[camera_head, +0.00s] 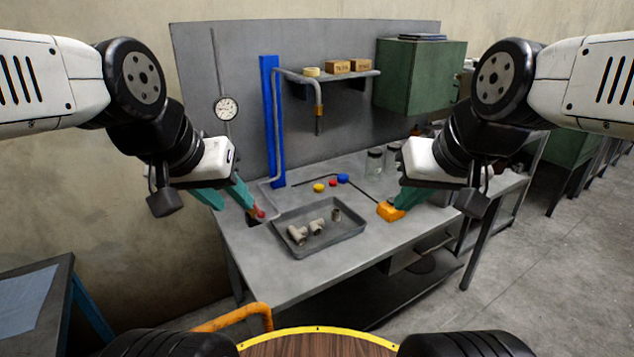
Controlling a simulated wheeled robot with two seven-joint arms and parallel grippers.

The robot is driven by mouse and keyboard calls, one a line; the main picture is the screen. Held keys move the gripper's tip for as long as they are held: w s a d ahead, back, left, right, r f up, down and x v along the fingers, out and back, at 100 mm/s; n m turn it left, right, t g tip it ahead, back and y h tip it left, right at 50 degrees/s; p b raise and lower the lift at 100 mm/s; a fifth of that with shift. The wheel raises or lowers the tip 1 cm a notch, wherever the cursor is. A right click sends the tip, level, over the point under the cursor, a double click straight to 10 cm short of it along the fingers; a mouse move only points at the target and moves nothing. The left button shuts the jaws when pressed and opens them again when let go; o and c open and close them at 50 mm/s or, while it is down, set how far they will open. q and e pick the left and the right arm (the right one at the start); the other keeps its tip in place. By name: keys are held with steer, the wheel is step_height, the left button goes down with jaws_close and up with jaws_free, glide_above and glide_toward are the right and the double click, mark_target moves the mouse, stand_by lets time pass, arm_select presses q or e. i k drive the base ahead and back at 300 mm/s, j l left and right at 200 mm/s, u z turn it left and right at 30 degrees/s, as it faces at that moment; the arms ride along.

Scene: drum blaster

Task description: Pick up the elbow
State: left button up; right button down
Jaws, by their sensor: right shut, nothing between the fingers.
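Several grey pipe fittings lie in a shallow grey tray (345,243) on the workbench. The one at the left looks like the elbow (297,235), though it is small and its shape is hard to make out. A tee-like fitting (317,227) lies beside it, and a short round fitting (336,214) is further right. My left gripper (236,207), with teal fingers apart, is left of the tray. My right gripper (397,209) is shut and empty, right of the tray. Both are apart from the fittings.
Yellow, red and blue small parts (331,183) lie behind the tray near a thin dark rod. Glass jars (375,162) stand at the back right. A blue post (271,120) and pipe rise behind. The front bench is clear.

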mark_target(316, 227)
steer(key=i+l+u, duration=0.1)
steer(key=u, duration=0.25)
steer(key=l+u, duration=0.85)
steer(key=l, duration=2.9)
